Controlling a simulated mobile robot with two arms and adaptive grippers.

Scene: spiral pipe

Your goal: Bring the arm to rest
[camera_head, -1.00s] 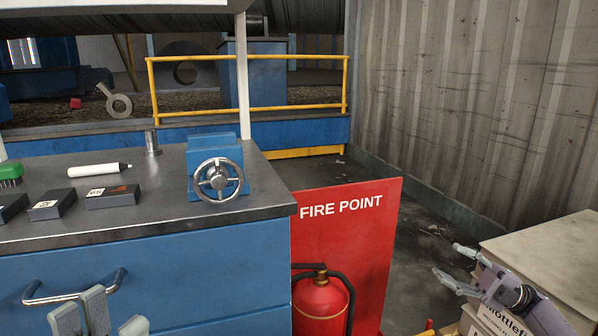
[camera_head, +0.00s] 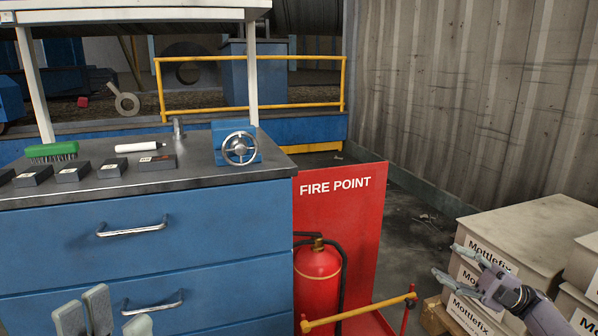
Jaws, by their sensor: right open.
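My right gripper (camera_head: 455,266) is at the lower right, in front of the stacked Mottlefix boxes, its two fingers apart and nothing between them. Its arm comes in from the bottom right corner. My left gripper (camera_head: 104,318) is at the bottom left edge, in front of the blue drawer cabinet (camera_head: 60,250). Only its grey finger parts show, and the rest is cut off by the frame. I see nothing held there, but its jaw state is unclear.
On the bench top are a blue vise (camera_head: 222,147) with a handwheel, a green brush (camera_head: 52,149), a white marker (camera_head: 138,147) and several dark blocks. A red fire point stand (camera_head: 350,225) with an extinguisher (camera_head: 317,280) stands right of the cabinet. Mottlefix boxes (camera_head: 530,235) fill the right.

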